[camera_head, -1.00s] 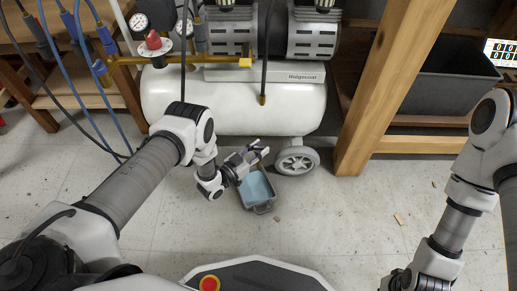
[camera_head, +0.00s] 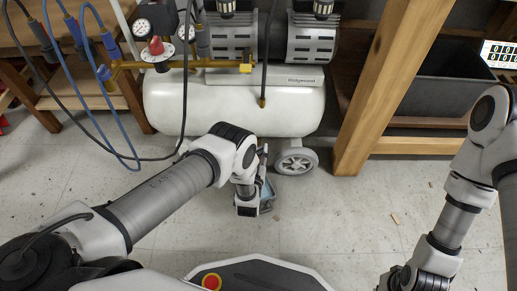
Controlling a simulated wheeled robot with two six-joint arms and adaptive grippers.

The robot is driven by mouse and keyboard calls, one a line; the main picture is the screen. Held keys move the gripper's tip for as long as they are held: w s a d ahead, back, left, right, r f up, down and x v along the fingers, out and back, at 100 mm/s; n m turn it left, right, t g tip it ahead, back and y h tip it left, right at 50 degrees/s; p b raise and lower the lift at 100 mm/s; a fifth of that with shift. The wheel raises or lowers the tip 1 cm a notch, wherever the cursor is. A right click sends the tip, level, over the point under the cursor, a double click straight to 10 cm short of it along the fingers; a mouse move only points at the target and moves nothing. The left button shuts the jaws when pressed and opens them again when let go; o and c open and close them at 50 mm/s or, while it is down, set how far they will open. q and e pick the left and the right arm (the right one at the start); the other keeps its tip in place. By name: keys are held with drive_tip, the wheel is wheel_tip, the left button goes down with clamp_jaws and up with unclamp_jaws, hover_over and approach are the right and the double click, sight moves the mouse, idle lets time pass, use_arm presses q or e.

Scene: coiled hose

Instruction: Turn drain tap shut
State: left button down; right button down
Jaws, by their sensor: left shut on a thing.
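The white compressor tank (camera_head: 235,108) stands at the back on wheels. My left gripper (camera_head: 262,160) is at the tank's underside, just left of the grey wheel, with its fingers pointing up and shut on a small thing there. By its place this is the drain tap, but the tap itself is hidden behind my left wrist and fingers. A small grey tray with a blue inside (camera_head: 268,196) lies on the floor under my gripper, mostly hidden by it. My right arm hangs at the right, and its fingers are out of the picture.
The grey wheel (camera_head: 296,160) is close to the right of my left gripper. A wooden bench leg (camera_head: 376,90) stands further right, with a dark bin (camera_head: 440,95) behind it. Blue hoses (camera_head: 92,110) hang at the left. The front floor is mostly clear.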

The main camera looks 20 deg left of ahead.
use_arm(q)
drive_tip(key=n+y, duration=0.1)
drive_tip(key=y, duration=0.1)
drive_tip(key=n+g+y+b, duration=0.1)
drive_tip(key=y, duration=0.1)
drive_tip(key=shift+w+d+f+n, duration=0.1)
drive_tip(key=shift+d+n, duration=0.05)
drive_tip(key=shift+n, duration=0.25)
drive_tip(key=n+g+y+b, duration=0.2)
drive_tip(key=n+g+y, duration=0.1)
drive_tip(key=y, duration=0.2)
drive_tip(key=shift+n, duration=0.3)
drive_tip(key=n+g+y+b, duration=0.1)
drive_tip(key=n+g+y, duration=0.1)
drive_tip(key=shift+g, duration=0.4)
drive_tip(key=shift+n+g+y+b, duration=0.55)
drive_tip(key=shift+n+g+y, duration=0.35)
drive_tip(key=shift+n+g, duration=0.1)
drive_tip(key=shift+g, duration=0.3)
drive_tip(key=c, duration=0.8)
unclamp_jaws()
